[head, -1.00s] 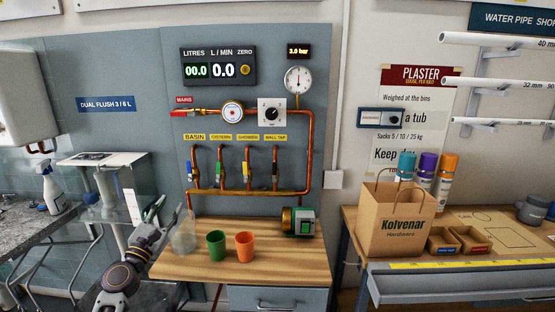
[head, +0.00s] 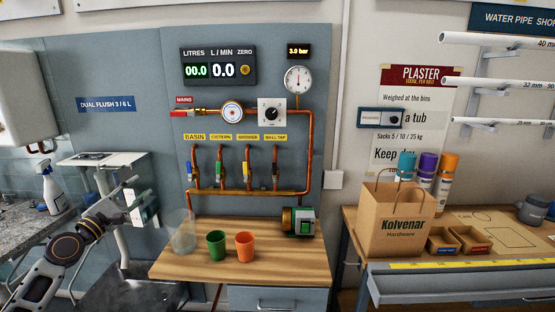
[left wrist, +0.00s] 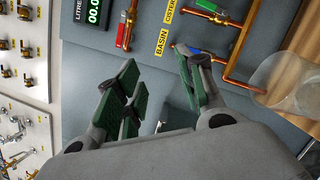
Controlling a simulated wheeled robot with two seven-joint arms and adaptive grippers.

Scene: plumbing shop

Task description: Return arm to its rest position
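My left arm comes in from the lower left in the head view. Its gripper (head: 138,196) is in the air left of the wooden bench and clear of the clear plastic jug (head: 183,238). In the left wrist view the two green-padded fingers (left wrist: 156,62) stand apart with nothing between them. The jug also shows at the right edge of the left wrist view (left wrist: 290,85), apart from the fingers. My right arm and gripper are in neither view.
A green cup (head: 216,244) and an orange cup (head: 245,246) stand on the bench (head: 265,268) by the pump (head: 299,221). Copper pipework with valves (head: 247,191) is on the panel behind. A spray bottle (head: 54,190) stands on the left counter, a paper bag (head: 397,222) on the right.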

